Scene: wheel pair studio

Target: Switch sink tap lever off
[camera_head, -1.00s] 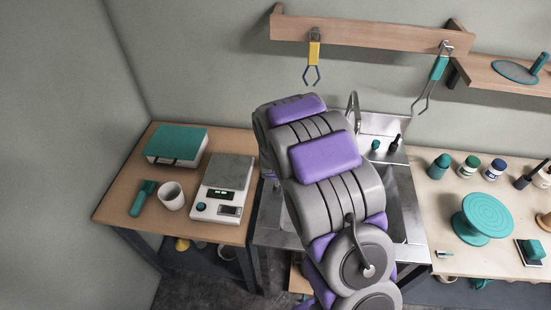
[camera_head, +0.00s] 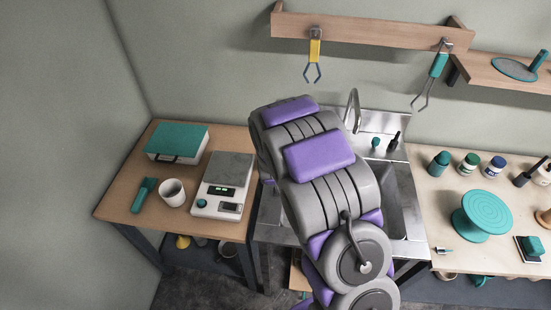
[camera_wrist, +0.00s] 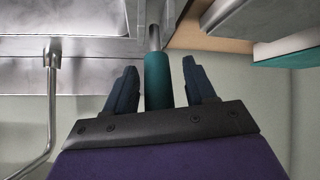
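The sink (camera_head: 400,200) shows in the head view, partly hidden by my arm. Its curved metal tap spout (camera_head: 354,108) rises behind the arm, and in the wrist view the spout (camera_wrist: 51,100) is at the left. A teal cylindrical grip on a metal rod, seemingly the tap lever (camera_wrist: 158,80), stands in the middle of the wrist view. My gripper (camera_wrist: 160,82) is open, with one dark finger on each side of the teal grip and visible gaps on both sides. The head view hides the lever and gripper behind my arm.
Left of the sink, a wooden table (camera_head: 130,205) holds a scale (camera_head: 222,185), a white mug (camera_head: 172,192) and a teal-lidded box (camera_head: 177,143). A teal turntable (camera_head: 483,215) and jars stand on the right bench. A shelf rail (camera_head: 370,31) with hanging tools is above.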

